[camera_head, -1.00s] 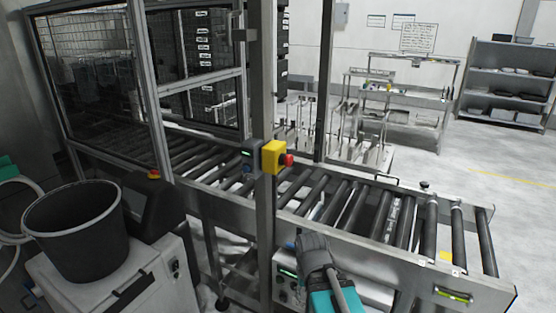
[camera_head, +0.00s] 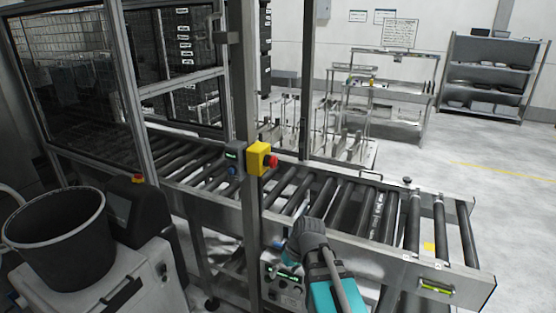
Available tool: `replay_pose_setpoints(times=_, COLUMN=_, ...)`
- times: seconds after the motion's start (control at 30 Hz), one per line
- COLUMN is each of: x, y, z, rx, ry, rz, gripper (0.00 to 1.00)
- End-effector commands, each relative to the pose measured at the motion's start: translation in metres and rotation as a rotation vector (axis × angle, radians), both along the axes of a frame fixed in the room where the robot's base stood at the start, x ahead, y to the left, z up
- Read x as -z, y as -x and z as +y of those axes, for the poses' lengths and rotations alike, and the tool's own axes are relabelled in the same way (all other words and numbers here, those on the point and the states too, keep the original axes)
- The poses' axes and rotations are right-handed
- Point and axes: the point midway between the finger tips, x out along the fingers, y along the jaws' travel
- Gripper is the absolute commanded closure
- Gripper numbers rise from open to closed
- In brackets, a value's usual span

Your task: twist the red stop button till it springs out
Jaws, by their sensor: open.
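The red stop button (camera_head: 271,161) sits on the right face of a yellow box (camera_head: 256,158), which is fixed to a grey upright post at the conveyor's edge. My gripper (camera_head: 293,244) shows at the bottom middle as a dark end on a grey and teal arm. It is below and a little right of the button, well apart from it and nearer to me. Its fingers are mostly hidden behind its own body, and I see nothing held.
A grey control box (camera_head: 233,160) is beside the yellow box. The roller conveyor (camera_head: 385,253) runs behind the post. A second control panel (camera_head: 284,280) is low beneath the conveyor, by my gripper. A black bucket (camera_head: 58,240) stands on a cabinet at left.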

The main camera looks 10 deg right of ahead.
Motion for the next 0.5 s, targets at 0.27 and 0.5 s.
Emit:
replay_pose_setpoints(times=0.27, x=-0.063, y=-0.061, z=-0.009, rx=-0.235, ry=-0.296, rz=-0.313, gripper=0.05)
replay_pose_setpoints(times=0.5, x=-0.129, y=-0.108, z=-0.038, rx=-0.372, ry=-0.459, rz=-0.695, gripper=0.05)
